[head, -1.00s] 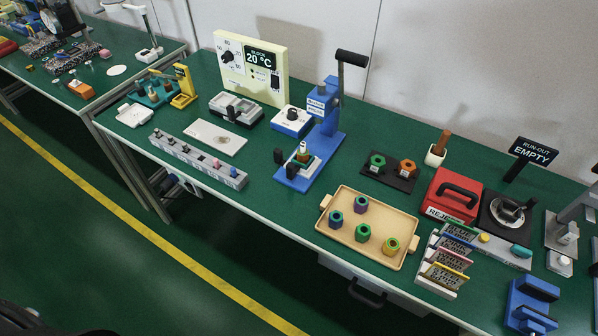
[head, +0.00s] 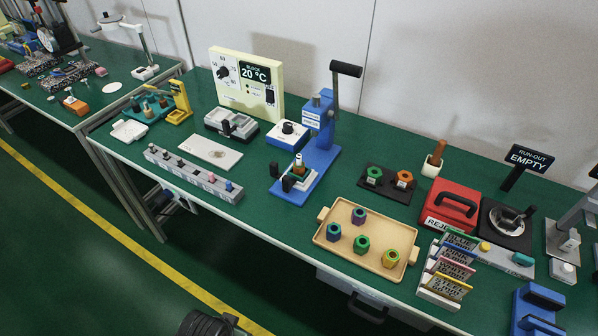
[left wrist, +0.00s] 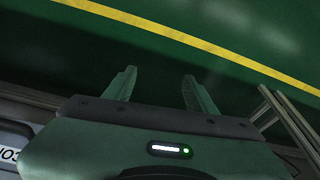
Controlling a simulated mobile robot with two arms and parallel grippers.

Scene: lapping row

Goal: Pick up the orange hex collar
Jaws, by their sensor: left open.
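The orange hex collar (head: 404,177) sits on the right side of a small black plate (head: 388,187) on the green bench in the head view. A green hex collar (head: 373,172) sits beside it on the left side of the same plate. My left gripper (left wrist: 159,77) shows in the left wrist view, its two fingers apart with nothing between them. It is over the green floor with the yellow line, away from the collar. My right gripper is in neither view.
A tan tray (head: 330,236) with several coloured hex collars lies in front of the plate. A blue lever press (head: 318,150) stands to the left. Colour-labelled racks (head: 440,285) stand at front right.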

